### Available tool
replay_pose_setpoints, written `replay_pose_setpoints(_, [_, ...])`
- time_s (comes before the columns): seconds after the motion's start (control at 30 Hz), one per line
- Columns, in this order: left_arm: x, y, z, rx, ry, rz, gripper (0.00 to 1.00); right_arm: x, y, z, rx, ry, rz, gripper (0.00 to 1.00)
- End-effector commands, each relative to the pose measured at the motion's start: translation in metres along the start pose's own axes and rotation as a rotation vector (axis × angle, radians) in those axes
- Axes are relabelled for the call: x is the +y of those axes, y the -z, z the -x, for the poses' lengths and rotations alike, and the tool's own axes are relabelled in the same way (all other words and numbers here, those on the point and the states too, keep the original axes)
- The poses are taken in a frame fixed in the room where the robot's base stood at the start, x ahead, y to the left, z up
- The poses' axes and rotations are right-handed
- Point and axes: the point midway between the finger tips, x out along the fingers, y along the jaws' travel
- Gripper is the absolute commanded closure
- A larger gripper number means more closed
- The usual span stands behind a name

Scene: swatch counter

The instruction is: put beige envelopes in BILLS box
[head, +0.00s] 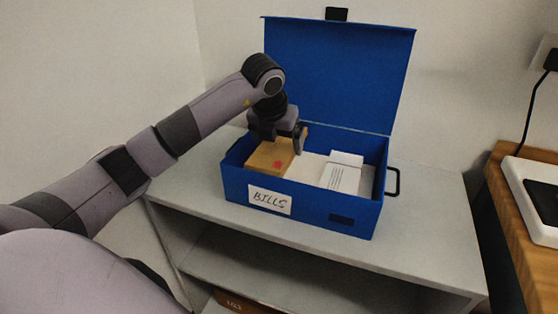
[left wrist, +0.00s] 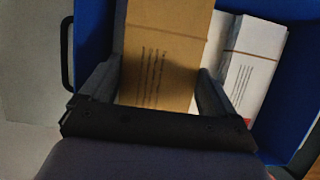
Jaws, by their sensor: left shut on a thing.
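The blue BILLS box (head: 330,210) stands open on a grey shelf unit, with its lid raised at the back and a white BILLS label (head: 269,199) on its front. My left gripper (head: 276,141) is over the left part of the box, shut on a beige envelope bundle (head: 268,158) that bears a red mark. The bundle is at the box's left side, its lower part hidden by the front wall. In the left wrist view my left gripper (left wrist: 160,70) has a finger on each side of the beige envelopes (left wrist: 168,40). My right gripper is not in view.
White envelopes (head: 341,177) with printed lines lie in the right part of the box; in the left wrist view they (left wrist: 252,50) have a band. A black handle (head: 394,182) sticks out at the right. A wooden counter (head: 510,185) stands at far right.

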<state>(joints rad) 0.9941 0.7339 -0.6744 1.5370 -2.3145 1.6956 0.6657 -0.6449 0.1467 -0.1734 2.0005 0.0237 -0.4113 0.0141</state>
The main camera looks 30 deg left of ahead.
Motion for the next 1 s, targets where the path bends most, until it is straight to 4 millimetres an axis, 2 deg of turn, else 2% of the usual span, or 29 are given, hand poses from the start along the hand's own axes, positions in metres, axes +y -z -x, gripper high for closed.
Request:
replay_pose_setpoints(0.23, [0.000, 0.007, -0.018, 0.000, 0.000, 0.000, 0.47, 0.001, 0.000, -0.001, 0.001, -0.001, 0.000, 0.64])
replay_pose_setpoints(0.43, [0.000, 0.019, -0.045, 0.002, 0.000, 0.001, 0.47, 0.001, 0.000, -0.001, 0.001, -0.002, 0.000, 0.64])
replay_pose_setpoints(0.8, [0.000, 0.021, -0.051, -0.001, 0.000, 0.000, 0.47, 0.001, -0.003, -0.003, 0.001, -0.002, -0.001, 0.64])
replay_pose_setpoints(0.83, [0.000, 0.021, -0.051, -0.001, 0.000, 0.000, 0.04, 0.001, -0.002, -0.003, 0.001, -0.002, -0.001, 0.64])
replay_pose_setpoints(0.87, [0.000, 0.021, -0.050, -0.001, 0.000, 0.000, 0.00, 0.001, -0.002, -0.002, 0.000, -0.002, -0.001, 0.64])
replay_pose_setpoints(1.0, [0.000, 0.021, -0.050, -0.001, 0.000, 0.000, 0.00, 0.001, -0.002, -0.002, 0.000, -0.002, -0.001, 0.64])
